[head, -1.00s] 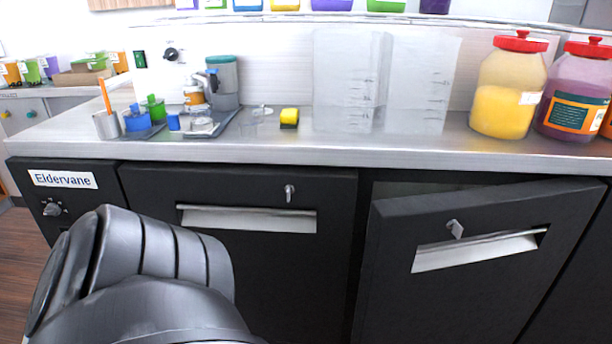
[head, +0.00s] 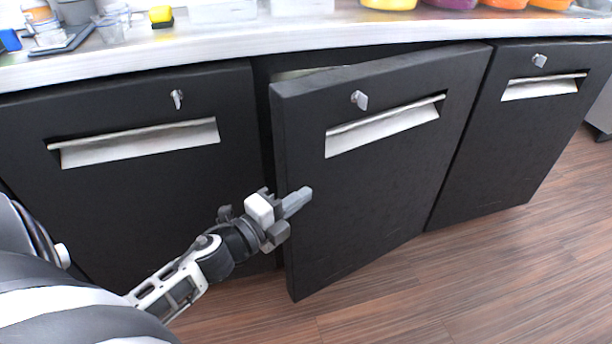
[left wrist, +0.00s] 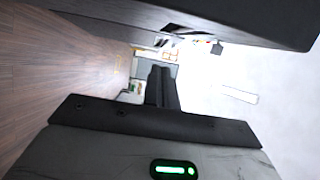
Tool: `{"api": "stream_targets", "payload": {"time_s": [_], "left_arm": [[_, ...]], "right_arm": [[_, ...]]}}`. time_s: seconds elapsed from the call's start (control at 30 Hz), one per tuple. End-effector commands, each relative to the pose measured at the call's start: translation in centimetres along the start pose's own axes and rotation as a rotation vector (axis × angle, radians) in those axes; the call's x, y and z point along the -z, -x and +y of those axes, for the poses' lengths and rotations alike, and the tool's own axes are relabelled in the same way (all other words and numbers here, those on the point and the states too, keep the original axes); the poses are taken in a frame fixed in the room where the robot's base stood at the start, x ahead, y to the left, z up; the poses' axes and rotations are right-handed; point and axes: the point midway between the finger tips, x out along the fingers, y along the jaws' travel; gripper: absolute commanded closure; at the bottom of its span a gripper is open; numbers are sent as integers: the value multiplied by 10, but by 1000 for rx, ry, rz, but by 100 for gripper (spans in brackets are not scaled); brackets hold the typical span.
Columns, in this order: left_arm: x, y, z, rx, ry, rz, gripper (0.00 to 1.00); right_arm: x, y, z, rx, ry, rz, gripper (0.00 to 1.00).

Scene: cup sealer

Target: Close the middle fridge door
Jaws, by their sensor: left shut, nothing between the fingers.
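The middle fridge door (head: 385,190) is black with a silver recessed handle (head: 385,127) and a small lock lever. It stands ajar: its left edge juts out from the cabinet, leaving a dark gap at its top left, and its right side meets the frame. My left gripper (head: 299,201) is shut and empty. It overlaps the lower left edge of this door in the head view; I cannot tell if it touches. In the left wrist view the shut fingers (left wrist: 161,88) point away from the camera. My right gripper is in neither view.
The left fridge door (head: 140,195) and the right fridge door (head: 525,130) look shut. The counter (head: 220,47) above holds a yellow sponge (head: 160,16) and several containers. The wooden floor (head: 480,270) in front is clear. A dark slab (left wrist: 215,18) crosses the top of the left wrist view.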

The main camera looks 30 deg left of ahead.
Motion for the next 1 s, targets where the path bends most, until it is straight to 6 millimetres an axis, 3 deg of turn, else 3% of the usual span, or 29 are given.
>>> {"api": "stream_targets", "payload": {"time_s": [0.1, 0.23, 0.5, 0.9, 1.0], "left_arm": [[0, -28, -2, 4, -1, 2, 100], [-2, -52, -1, 2, 1, -1, 100], [-35, -56, 1, -2, 4, -1, 100], [-39, -56, 1, -1, 6, -1, 100], [-48, -56, 3, -3, 3, -7, 100]], "right_arm": [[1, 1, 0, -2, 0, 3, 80], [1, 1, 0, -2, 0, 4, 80], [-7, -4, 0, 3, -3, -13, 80], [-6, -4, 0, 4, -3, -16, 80], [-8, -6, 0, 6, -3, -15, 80]]}}
